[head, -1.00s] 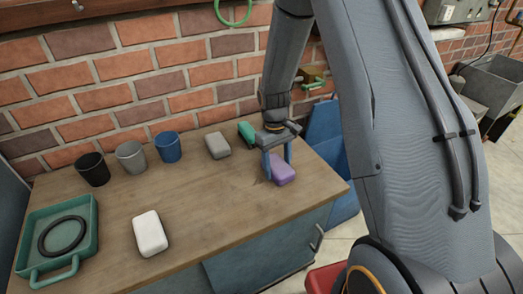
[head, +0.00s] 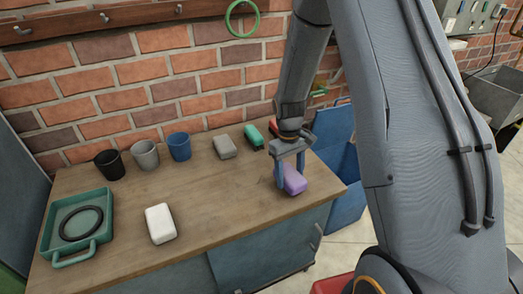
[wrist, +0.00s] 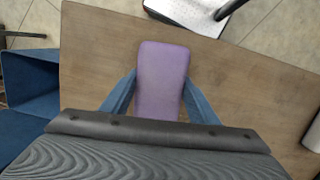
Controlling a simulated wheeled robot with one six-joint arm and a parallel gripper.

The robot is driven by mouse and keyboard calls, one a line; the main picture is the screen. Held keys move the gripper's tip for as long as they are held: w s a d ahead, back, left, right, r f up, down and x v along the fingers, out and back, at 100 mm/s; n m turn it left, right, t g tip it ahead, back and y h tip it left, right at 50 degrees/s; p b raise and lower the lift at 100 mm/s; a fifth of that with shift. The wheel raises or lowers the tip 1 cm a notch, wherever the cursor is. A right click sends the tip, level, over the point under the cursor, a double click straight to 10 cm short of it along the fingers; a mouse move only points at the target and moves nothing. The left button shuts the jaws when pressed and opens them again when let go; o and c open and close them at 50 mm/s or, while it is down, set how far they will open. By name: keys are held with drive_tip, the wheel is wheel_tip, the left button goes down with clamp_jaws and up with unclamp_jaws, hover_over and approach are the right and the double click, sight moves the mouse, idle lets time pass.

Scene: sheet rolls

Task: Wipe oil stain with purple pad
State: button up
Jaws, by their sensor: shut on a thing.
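The purple pad (head: 294,181) is near the right end of the wooden workbench (head: 215,205). My gripper (head: 285,182) has its two blue fingers closed on the pad's sides, and the wrist view also shows the pad (wrist: 162,75) between them. The pad looks low at the bench top; I cannot tell whether it touches the wood. I cannot make out an oil stain clearly now; the pad and fingers hide part of the wood there.
A green pad (head: 254,135) and a grey pad (head: 224,147) lie behind, left of my gripper. A white pad (head: 160,223), a green tray (head: 105,235) with a black ring, and black, grey and blue (head: 179,146) cups stand farther left. The front middle of the bench is clear.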

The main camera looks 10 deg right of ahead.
sight(293, 175)
drive_tip(key=shift+s+d+r+p, duration=0.15)
drive_tip(key=shift+r+p, duration=0.1)
drive_tip(key=shift+r, duration=0.2)
drive_tip(key=shift+d+r+p, duration=0.1)
drive_tip(key=shift+r+p, duration=0.1)
drive_tip(key=shift+r, duration=0.25)
drive_tip(key=shift+r+p, duration=1.3)
drive_tip(key=shift+r, duration=0.7)
drive_tip(key=shift+a, duration=0.1)
